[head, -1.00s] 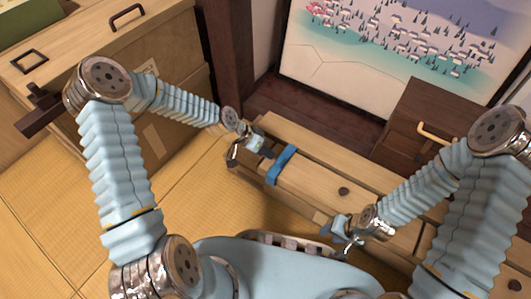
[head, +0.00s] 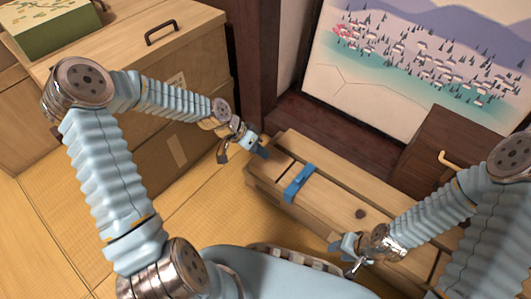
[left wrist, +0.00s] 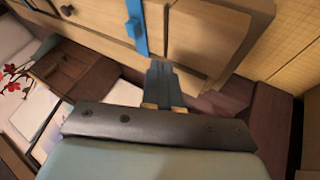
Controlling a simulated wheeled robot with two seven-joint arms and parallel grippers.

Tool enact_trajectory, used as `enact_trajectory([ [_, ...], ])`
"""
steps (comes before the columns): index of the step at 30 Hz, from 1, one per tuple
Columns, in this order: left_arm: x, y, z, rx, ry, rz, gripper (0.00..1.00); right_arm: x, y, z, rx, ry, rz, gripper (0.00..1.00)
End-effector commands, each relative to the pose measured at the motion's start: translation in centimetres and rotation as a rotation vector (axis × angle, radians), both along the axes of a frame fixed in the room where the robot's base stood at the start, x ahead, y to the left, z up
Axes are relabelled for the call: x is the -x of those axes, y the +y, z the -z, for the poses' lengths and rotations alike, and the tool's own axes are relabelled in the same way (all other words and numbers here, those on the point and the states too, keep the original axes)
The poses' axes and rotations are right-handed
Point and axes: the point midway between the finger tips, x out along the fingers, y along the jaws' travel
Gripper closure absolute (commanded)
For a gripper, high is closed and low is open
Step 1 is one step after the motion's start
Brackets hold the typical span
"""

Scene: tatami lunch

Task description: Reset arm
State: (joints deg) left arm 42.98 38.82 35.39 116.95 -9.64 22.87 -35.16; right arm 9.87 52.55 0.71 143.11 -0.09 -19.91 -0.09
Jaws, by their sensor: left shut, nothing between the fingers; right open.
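My left gripper (head: 262,152) is shut and empty. In the head view it hangs by the left end of the low wooden chest (head: 335,195), left of the blue strap (head: 299,182) that lies across the chest's top. In the left wrist view the shut fingers (left wrist: 163,75) point toward the chest, with the blue strap (left wrist: 137,22) just beyond them. My right gripper (head: 350,258) is open and holds nothing. It is near the front side of the low chest, low in the picture.
A tall wooden cabinet (head: 190,110) stands at the left with a green box (head: 50,28) on top. A painted screen (head: 420,60) stands behind. A dark brown box (head: 440,140) with a light handle is at the right. Tatami floor (head: 185,215) is clear between cabinet and chest.

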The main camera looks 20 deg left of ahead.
Motion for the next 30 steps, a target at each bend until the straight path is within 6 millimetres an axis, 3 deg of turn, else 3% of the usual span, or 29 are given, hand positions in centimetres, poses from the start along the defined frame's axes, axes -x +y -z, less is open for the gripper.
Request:
enact_trajectory([
  [14,0.1,-0.1,0.1,0.001,0.002,-0.001,1.0,0.0,0.0,0.0,0.0,0.0,0.0,0.57],
  [17,1.0,-1.4,1.4,0.008,0.037,-0.024,1.0,0.0,0.0,0.0,0.0,0.0,0.0,0.57],
  [20,3.3,-3.9,4.2,0.015,0.119,-0.093,1.0,0.0,0.0,0.0,0.0,0.0,0.0,0.57],
  [24,8.5,-6.8,8.9,-0.014,0.263,-0.244,1.0,0.0,0.0,0.0,0.0,0.0,0.0,0.57],
  [30,16.5,-7.1,13.6,-0.133,0.407,-0.474,1.0,0.0,0.0,0.0,0.0,0.0,0.0,0.57],
])
